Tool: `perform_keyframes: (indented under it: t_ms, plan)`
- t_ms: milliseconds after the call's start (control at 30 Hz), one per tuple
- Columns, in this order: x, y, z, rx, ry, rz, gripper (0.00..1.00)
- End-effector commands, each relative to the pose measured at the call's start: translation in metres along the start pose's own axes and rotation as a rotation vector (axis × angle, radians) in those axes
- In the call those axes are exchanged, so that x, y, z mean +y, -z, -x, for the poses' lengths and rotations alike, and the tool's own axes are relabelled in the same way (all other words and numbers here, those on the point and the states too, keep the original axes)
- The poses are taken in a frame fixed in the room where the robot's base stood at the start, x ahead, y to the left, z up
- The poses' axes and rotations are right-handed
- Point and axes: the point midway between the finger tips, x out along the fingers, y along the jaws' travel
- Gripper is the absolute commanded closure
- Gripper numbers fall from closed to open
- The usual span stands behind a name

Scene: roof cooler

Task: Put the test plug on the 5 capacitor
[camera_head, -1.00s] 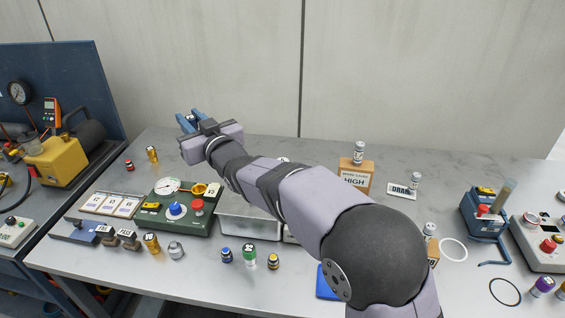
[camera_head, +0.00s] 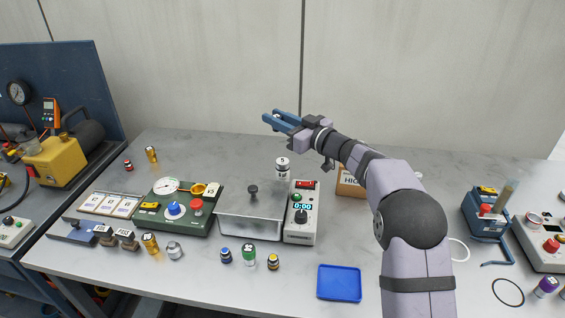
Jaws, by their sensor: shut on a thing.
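I see no test plug clearly anywhere else.
A lidded metal box (camera_head: 251,210) and a timer unit (camera_head: 301,212) stand in front of the capacitor. The green control panel (camera_head: 180,207) is to the left. A HIGH box (camera_head: 347,181) is partly behind my arm. A blue tray (camera_head: 339,283) lies in front.

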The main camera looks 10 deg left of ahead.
Motion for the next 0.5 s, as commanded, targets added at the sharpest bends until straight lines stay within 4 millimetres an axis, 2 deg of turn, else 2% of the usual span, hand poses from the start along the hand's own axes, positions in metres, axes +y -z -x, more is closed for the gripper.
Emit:
perform_keyframes:
  t_ms: [100,333,500]
  plan:
    - [0.011,-0.005,0.007,-0.001,-0.011,0.0,1.0]
    - [0.014,-0.011,0.009,0.0,-0.014,-0.001,1.0]
    - [0.014,-0.034,0.009,-0.003,-0.014,-0.004,1.0]
